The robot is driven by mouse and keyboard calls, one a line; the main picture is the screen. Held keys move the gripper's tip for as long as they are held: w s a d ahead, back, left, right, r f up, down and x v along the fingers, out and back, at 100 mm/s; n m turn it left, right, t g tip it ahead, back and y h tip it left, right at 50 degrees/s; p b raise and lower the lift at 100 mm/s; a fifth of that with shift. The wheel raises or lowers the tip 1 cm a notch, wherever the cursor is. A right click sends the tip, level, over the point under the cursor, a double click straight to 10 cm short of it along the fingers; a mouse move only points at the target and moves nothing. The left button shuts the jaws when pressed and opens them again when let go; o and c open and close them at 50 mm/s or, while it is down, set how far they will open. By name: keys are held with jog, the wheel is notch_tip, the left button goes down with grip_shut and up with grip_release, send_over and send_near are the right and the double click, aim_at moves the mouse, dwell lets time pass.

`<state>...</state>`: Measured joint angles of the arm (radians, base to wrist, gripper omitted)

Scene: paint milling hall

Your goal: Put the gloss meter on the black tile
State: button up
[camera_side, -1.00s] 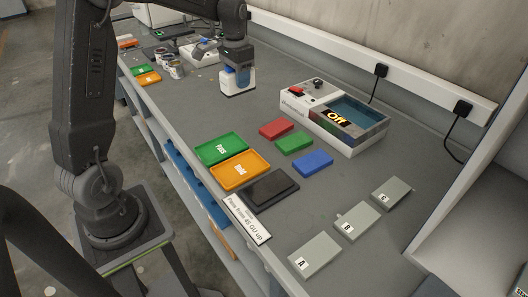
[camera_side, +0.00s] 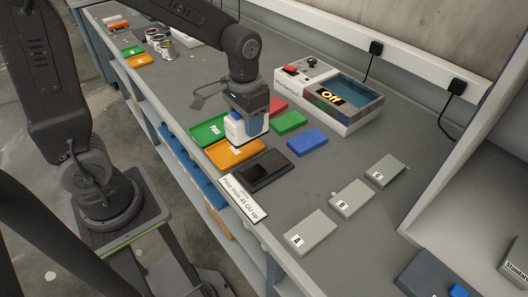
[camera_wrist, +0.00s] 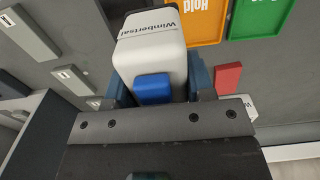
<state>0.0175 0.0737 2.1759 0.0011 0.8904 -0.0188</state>
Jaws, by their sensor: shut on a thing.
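The gloss meter (camera_side: 236,129), a white block with a blue button, is held in my gripper (camera_side: 248,132). My gripper is shut on it, with a finger on either side in the wrist view (camera_wrist: 155,84), where the gloss meter (camera_wrist: 150,50) shows its lettered white face and blue button. The black tile (camera_side: 280,167) lies flat on the bench, just in front of and slightly right of the held meter in the side view. The meter appears raised above the bench, near the orange tray and the tile; its exact height is hard to tell.
The orange Hold tray (camera_side: 222,157) and green Pass tray (camera_side: 205,130) lie beside the tile. A white sign (camera_side: 244,197) lies at the bench edge. Red, green and blue (camera_side: 307,142) blocks, grey panels A (camera_side: 312,232), B and C, and a white machine reading Off (camera_side: 300,85) stand around.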

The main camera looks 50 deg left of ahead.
jog(key=d+f, duration=0.2)
jog(key=d, duration=0.1)
jog(key=w+d, duration=0.1)
jog(key=shift+w+d+f, duration=0.1)
jog(key=shift+d+f, duration=0.2)
jog(key=shift+f, duration=2.1)
jog(key=shift+f, duration=0.15)
jog(key=o, duration=1.3)
